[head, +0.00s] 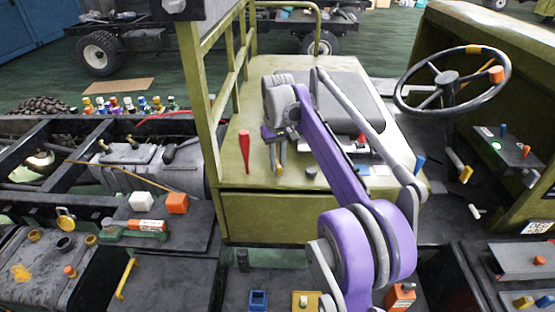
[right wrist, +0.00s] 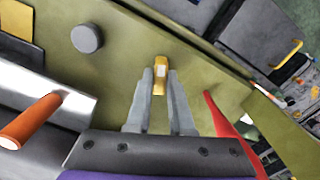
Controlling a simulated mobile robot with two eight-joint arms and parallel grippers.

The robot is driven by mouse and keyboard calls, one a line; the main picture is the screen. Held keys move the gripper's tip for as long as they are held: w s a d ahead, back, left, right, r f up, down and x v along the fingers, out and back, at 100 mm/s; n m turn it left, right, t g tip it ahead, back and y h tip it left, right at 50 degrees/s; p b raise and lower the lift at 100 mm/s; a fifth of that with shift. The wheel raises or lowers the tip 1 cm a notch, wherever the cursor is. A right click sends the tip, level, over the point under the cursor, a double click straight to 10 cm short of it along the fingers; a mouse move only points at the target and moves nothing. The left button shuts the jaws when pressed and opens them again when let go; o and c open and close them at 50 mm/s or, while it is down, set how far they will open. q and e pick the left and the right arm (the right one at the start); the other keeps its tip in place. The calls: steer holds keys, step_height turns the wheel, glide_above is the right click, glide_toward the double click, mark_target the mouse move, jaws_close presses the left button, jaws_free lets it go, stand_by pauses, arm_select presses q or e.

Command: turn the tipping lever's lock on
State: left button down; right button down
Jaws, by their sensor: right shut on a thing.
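My right gripper (head: 277,165) is over the olive-green cab panel (head: 330,205), pointing down at it. In the right wrist view, its two grey fingers (right wrist: 160,84) are closed around a small yellow piece (right wrist: 160,66) with a pale mark, which stands at the panel. I cannot tell whether this is the tipping lever's lock, or which way it is set. A red tapered lever (head: 245,150) stands just left of the gripper; it also shows right of the fingers in the right wrist view (right wrist: 224,122). My left gripper is not in view.
A dark round knob (head: 311,172) and an orange-handled lever (right wrist: 32,120) are near the gripper. A yellow-green post frame (head: 200,100) rises left of the panel. A steering wheel (head: 450,78) is at right. White (head: 141,201) and orange (head: 177,203) blocks lie lower left.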

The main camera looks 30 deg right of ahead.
mark_target(277, 164)
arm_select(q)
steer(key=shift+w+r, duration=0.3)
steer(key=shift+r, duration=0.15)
arm_select(e)
steer(key=shift+m, duration=2.3)
steer(key=c, duration=0.8)
jaws_free()
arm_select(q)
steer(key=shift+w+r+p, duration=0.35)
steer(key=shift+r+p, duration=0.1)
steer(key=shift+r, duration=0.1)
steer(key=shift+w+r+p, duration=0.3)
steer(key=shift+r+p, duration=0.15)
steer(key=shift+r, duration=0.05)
arm_select(e)
step_height(277, 164, up, 11)
steer(key=shift+f, duration=0.15)
